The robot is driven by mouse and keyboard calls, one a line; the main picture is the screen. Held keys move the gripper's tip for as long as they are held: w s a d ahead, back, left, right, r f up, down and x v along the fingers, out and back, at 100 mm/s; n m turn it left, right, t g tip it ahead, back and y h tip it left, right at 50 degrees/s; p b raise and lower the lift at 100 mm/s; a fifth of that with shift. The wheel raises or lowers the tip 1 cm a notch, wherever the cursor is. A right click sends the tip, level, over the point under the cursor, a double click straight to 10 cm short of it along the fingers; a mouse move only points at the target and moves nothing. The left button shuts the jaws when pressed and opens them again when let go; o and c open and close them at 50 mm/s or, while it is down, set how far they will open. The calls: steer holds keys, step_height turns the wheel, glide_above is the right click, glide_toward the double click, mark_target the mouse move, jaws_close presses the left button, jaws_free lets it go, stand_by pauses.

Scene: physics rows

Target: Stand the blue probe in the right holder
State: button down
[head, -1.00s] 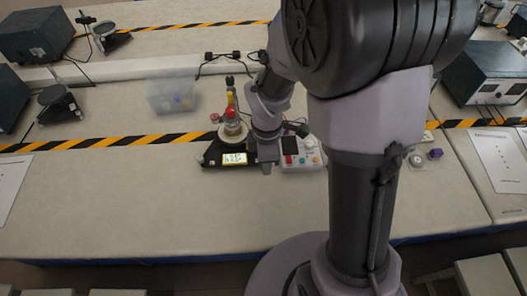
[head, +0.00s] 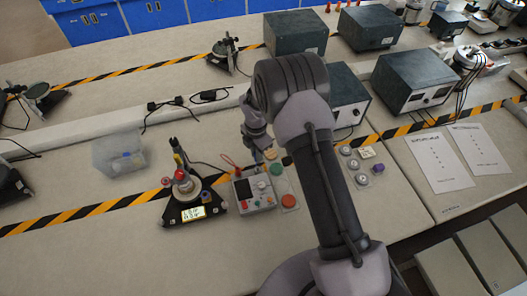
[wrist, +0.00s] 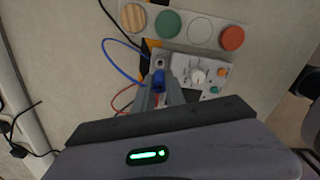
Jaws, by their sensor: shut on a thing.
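My gripper (wrist: 160,90) is shut on the blue probe (wrist: 158,78), seen in the wrist view between the fingertips. A blue cable (wrist: 110,62) loops to its left. Just beyond the probe is a grey ring-like socket (wrist: 160,62) at the corner of the grey meter box (wrist: 205,72); I cannot tell whether the probe touches it or which holder it is. In the head view my gripper (head: 260,148) hangs behind the meter box (head: 254,190). The probe itself is not clear there. A red cable (head: 228,160) runs behind the box.
A strip with wood, green, white and red discs (wrist: 170,24) lies beside the meter. A black stand with a lit display (head: 193,212) is to its left, a clear bin (head: 117,155) farther left. Dark instrument boxes (head: 418,78) stand right.

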step_height(320, 180, down, 4)
steer(key=shift+f+b, duration=0.1)
steer(key=shift+b, duration=1.05)
steer(key=shift+r, duration=0.25)
steer(key=shift+f+b, duration=1.45)
steer(key=shift+f, duration=0.2)
stand_by(1.3)
steer(key=c, duration=1.1)
jaws_free()
steer(key=shift+o, duration=0.2)
step_height(320, 180, up, 8)
steer(key=p, duration=0.5)
steer(key=shift+f, duration=0.25)
